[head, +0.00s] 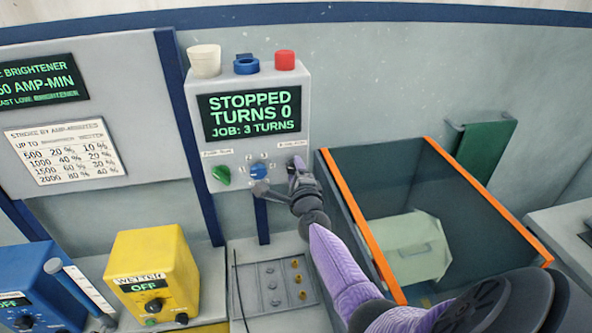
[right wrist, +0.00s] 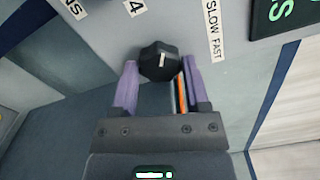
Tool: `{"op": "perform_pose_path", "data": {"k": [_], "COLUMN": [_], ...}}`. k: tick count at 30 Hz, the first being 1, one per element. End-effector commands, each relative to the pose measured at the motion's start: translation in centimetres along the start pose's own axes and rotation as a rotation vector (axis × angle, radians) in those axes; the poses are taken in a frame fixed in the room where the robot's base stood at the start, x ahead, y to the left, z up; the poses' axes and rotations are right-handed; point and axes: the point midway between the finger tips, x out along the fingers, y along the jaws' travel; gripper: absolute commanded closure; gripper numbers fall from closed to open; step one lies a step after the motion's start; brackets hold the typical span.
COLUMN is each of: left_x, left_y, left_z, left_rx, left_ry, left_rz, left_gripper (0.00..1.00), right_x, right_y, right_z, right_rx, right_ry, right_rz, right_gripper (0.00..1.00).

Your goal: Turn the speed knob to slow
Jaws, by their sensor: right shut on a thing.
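The speed knob (right wrist: 160,60) is black with a white pointer mark, which runs roughly up and down in the right wrist view; I cannot tell which end points. Its SLOW FAST label (right wrist: 212,30) is beside it there. My right gripper (right wrist: 158,84) has its purple fingers on either side of the knob, shut on it. In the head view my right gripper (head: 296,166) reaches the right side of the grey control box (head: 302,107) and hides most of the knob. The display (head: 252,113) reads STOPPED, TURNS 0, JOB: 3 TURNS. My left gripper is not in view.
A red button (head: 284,60) tops the box. An orange-rimmed tank (head: 439,149) with a pale drum (head: 412,250) stands to the right, beside my arm.

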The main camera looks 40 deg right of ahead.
Motion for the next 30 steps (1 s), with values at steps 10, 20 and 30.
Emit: {"op": "perform_pose_path", "data": {"k": [10, 20, 30], "left_x": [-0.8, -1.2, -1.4], "left_y": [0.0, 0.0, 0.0], "left_z": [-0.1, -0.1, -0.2], "left_rx": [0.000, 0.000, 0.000], "left_ry": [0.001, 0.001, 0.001], "left_rz": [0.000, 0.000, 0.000], "left_gripper": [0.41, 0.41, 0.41], "right_x": [0.0, 0.0, 0.0], "right_y": [0.1, 0.1, 0.2], "right_z": [0.0, 0.0, 0.0], "right_rx": [-0.296, -0.480, -0.547], "right_ry": [0.000, -0.001, 0.000], "right_rz": [0.003, 0.004, 0.004], "right_gripper": [1.00, 1.00, 1.00]}}
